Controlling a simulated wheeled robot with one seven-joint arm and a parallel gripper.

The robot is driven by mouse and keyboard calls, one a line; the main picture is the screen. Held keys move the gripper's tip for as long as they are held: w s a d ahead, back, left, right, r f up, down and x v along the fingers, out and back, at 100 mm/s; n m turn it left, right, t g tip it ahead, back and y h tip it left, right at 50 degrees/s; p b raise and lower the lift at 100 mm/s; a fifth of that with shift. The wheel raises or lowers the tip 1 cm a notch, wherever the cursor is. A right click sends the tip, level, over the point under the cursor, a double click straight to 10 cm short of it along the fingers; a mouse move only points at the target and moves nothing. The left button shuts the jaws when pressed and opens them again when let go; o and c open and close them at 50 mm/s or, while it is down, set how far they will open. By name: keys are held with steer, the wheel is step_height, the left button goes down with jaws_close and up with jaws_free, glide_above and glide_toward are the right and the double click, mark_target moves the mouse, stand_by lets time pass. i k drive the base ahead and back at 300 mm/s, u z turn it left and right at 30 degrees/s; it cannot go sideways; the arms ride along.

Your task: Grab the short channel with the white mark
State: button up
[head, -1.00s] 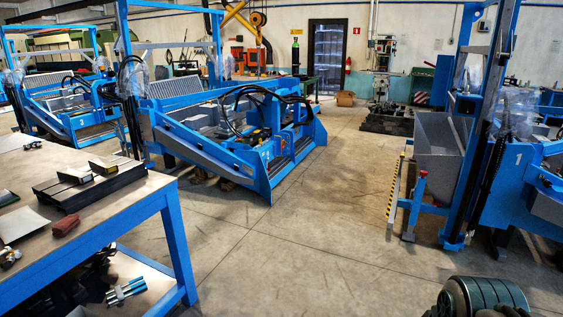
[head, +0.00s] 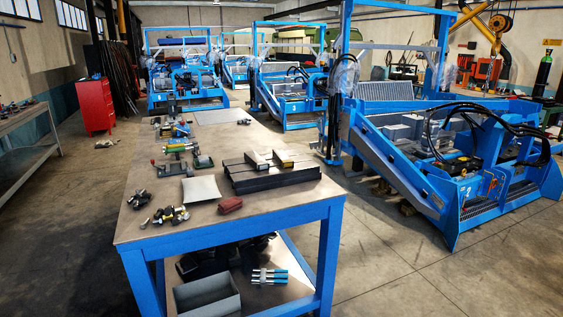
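A blue-framed workbench (head: 275,210) stands in front of me. Near its right edge lies a dark, slotted block (head: 275,182). Two short pieces rest side by side on the block: a left piece (head: 258,160) with a pale top and a right piece (head: 290,158) with a pale, yellowish end. They may be short channels, but they are too small to make out their profile or to tell which bears a white mark. My gripper is not in view.
On the bench are a red-brown block (head: 230,205), a pale green-grey pad (head: 201,189), and metal fittings (head: 168,215). A grey bin (head: 208,295) and blue-handled items (head: 268,277) sit on the lower shelf. Blue machines (head: 440,170) stand behind. Floor is clear at lower right.

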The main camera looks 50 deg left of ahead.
mark_target(256, 160)
steer(key=u, duration=1.05)
steer(key=i, duration=2.5)
steer(key=u, duration=1.75)
steer(key=i, duration=1)
steer(key=z, duration=0.05)
